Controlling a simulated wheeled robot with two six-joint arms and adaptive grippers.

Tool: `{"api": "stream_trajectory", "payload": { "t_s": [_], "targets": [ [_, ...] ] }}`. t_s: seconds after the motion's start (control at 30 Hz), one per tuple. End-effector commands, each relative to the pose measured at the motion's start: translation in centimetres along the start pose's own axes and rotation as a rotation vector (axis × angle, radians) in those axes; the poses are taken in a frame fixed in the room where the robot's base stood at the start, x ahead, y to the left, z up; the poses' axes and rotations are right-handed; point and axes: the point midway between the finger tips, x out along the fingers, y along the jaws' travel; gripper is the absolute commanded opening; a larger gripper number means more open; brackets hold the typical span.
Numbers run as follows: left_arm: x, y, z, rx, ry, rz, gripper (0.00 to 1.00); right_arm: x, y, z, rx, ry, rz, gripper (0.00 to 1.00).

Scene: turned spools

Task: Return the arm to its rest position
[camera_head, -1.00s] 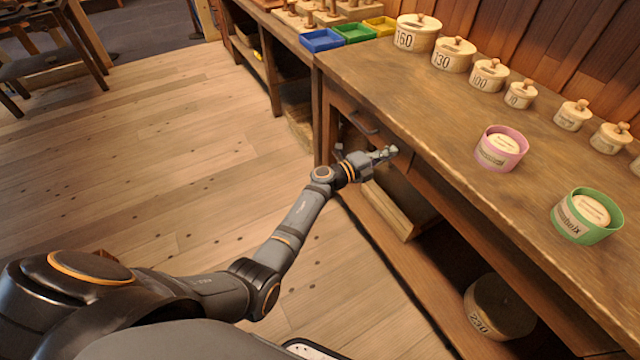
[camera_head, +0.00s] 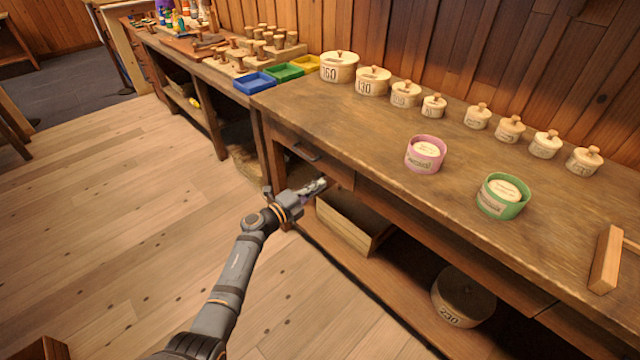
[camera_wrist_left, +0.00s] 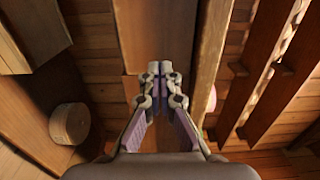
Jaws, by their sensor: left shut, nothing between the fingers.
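My left arm reaches up from the bottom of the head view. Its gripper (camera_head: 314,187) is in front of the workbench (camera_head: 340,110), below the top's edge and near a drawer with a dark handle (camera_head: 306,152). In the left wrist view the fingers of the left gripper (camera_wrist_left: 160,72) meet at their tips with nothing between them. From these pictures I cannot tell whether the gripper touches the bench front. My right gripper is not in view.
A pink tub (camera_head: 425,155) and a green tub (camera_head: 502,197) stand on the bench, with a row of lidded round boxes behind. An open wooden box (camera_head: 350,225) and a round box marked 230 (camera_head: 462,297) are on the lower shelf.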

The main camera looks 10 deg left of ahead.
Motion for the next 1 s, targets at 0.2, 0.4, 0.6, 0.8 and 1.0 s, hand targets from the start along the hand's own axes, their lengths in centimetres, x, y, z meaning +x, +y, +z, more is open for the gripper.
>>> {"api": "stream_trajectory", "payload": {
  "t_s": [0.2,0.4,0.6,0.8,1.0],
  "targets": [
    [-5.0,0.0,0.0,0.003,-0.001,0.003,0.0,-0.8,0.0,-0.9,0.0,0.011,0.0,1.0],
    [-6.7,0.0,0.0,0.001,0.0,0.001,0.0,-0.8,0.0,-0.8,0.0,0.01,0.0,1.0],
    [-6.8,0.0,0.0,0.001,0.0,0.001,0.0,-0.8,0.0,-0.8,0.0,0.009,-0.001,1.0],
    [-7.5,1.9,0.4,-0.071,-0.041,0.012,0.0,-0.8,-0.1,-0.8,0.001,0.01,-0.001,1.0],
    [-13.8,14.8,2.5,-0.521,-0.358,0.106,0.0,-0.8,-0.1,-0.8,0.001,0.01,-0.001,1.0]
  ]
}}
